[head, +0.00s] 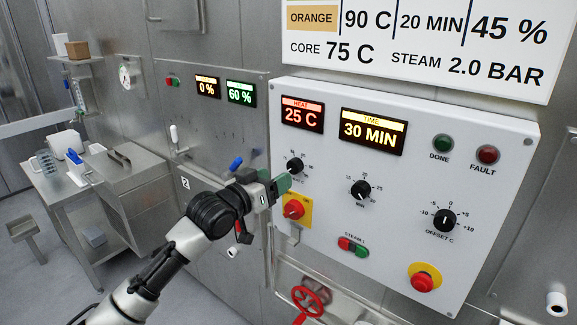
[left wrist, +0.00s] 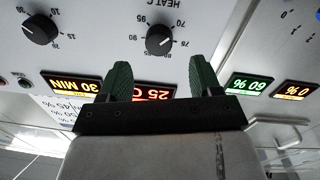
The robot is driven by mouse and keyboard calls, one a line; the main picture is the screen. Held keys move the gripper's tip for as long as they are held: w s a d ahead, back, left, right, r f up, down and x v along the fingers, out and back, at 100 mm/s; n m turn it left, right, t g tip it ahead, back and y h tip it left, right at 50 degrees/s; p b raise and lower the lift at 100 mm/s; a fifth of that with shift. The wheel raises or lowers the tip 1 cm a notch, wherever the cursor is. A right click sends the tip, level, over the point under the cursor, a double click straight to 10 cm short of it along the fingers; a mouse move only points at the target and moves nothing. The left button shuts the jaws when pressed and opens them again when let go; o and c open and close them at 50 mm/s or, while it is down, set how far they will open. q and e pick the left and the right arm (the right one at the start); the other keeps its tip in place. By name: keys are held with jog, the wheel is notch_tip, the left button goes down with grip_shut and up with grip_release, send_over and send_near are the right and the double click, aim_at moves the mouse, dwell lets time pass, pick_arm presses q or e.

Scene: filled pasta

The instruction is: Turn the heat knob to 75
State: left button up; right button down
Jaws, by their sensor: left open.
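The heat knob (head: 295,165) is a small black dial on the white control panel, below the red HEAT display (head: 302,114), which reads 25 C. In the left wrist view, which is upside down, the heat knob (left wrist: 159,40) lies beyond the fingertips, roughly between them and apart from both. My left gripper (head: 282,183) has green fingers and is close to the panel, just below and left of the heat knob. It is open and empty; its fingers (left wrist: 161,72) are spread in the wrist view. My right gripper is not in view.
The time knob (head: 360,190) and offset knob (head: 444,220) are to the right. A red switch on a yellow plate (head: 305,209) sits just below my left gripper. The sign (head: 420,40) above includes 75 C beside CORE. A steel cart (head: 70,185) stands at left.

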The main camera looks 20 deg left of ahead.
aim_at(292, 168)
pick_arm(q)
jog(key=p+x, duration=0.1)
jog(key=x, duration=0.3)
jog(key=shift+w+d+r, duration=0.15)
jog(key=shift+w, duration=0.05)
jog(key=shift+w+d, duration=0.2)
jog(key=shift+w, duration=0.4)
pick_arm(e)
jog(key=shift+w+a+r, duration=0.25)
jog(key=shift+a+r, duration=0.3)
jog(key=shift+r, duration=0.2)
pick_arm(q)
jog(key=shift+c, duration=0.5)
jog(key=c, duration=0.8)
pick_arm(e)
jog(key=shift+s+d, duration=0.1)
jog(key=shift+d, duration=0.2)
